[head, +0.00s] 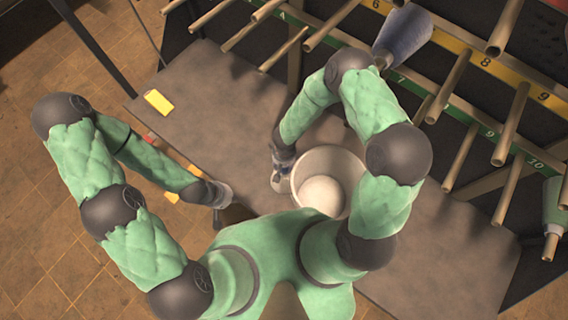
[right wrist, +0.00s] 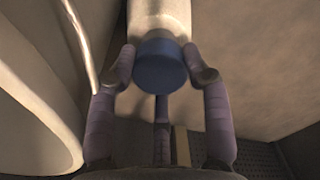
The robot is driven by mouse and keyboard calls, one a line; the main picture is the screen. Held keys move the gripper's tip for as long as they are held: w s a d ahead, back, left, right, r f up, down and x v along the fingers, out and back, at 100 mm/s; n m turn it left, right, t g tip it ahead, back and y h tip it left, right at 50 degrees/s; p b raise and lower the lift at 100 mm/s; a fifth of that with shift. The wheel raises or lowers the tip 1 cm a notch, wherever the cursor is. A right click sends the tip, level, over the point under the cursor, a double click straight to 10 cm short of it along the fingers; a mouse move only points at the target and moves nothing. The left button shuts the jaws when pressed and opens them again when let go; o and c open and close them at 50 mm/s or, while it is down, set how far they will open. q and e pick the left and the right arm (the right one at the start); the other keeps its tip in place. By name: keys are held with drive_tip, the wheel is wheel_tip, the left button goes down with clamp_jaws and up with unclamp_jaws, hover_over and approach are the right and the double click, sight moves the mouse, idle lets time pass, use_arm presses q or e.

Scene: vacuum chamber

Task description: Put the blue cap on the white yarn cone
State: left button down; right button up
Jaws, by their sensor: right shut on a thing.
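In the right wrist view my right gripper (right wrist: 162,70) has its two fingers closed on either side of a blue cap (right wrist: 161,72). A white cylindrical body (right wrist: 158,16) extends beyond the cap, lined up with it; whether this is the white yarn cone I cannot tell. In the head view my right gripper (head: 283,178) points down beside the left rim of a white bin (head: 352,163). The cap cannot be made out there. My left gripper (head: 232,212) is low at left, dark and partly hidden by my body; its fingers cannot be made out.
A rounded white thing (head: 321,194) lies in the bin. The grey table (head: 215,95) is mostly bare, with a yellow block (head: 158,102) near its left edge. A pegged rack (head: 460,85) runs along the right, with a blue-grey cone (head: 403,36) and a green cone (head: 553,203).

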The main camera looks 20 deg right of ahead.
drive_tip(key=shift+f+b, duration=1.25)
drive_tip(key=shift+b, duration=0.15)
drive_tip(key=o, duration=0.9)
drive_tip(key=shift+r, duration=0.1)
wheel_tip(320, 180, up, 12)
drive_tip(key=shift+d, duration=0.1)
drive_tip(key=shift+s, duration=0.1)
